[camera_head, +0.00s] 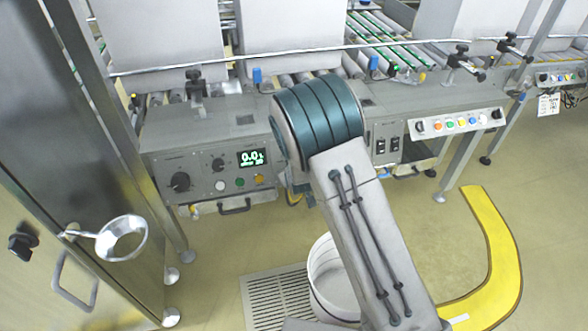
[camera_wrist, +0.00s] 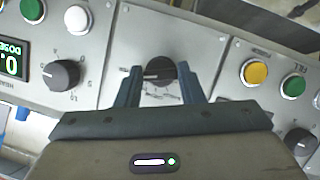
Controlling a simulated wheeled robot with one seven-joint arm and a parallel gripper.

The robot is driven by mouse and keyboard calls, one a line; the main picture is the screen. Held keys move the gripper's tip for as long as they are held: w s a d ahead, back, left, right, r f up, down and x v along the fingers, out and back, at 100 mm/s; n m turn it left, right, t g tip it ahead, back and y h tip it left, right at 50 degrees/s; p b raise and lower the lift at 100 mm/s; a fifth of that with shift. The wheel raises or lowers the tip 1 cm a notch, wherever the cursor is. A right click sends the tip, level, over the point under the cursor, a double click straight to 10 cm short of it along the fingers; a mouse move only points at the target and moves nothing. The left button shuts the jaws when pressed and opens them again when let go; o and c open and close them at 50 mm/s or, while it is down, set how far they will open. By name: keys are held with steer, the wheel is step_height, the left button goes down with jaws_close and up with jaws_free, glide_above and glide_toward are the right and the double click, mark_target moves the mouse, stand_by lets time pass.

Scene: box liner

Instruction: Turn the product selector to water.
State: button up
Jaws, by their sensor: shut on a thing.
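A black rotary knob (camera_wrist: 160,71) with a pale pointer line sits on a grey plate in the wrist view. The pointer lies roughly sideways, toward the left of the picture. The small labels around it are too blurred to read. My gripper (camera_wrist: 160,84) has one blue finger on each side of this knob and is shut on it. In the head view, my arm covers both the gripper and this knob.
Left of the knob, a panel holds a green digital display (camera_head: 252,157), a large dial (camera_head: 180,182) and buttons. To the right, another panel (camera_head: 455,124) carries coloured buttons and small knobs. A white bucket (camera_head: 325,280) stands on the floor below. A steel cabinet fills the left.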

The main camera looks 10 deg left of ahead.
steer(key=shift+w+a+r+m, duration=0.15)
steer(key=shift+a+r+m, duration=0.05)
steer(key=shift+r+m, duration=0.15)
stand_by(0.3)
steer(key=o, duration=0.9)
steer(key=shift+c, duration=0.2)
steer(key=shift+o, duration=0.6)
steer(key=shift+d+f, duration=0.1)
steer(key=shift+f, duration=0.05)
steer(key=p+v, duration=0.2)
steer(key=v, duration=1.2)
steer(key=shift+d+p, duration=0.15)
steer(key=shift+p, duration=0.25)
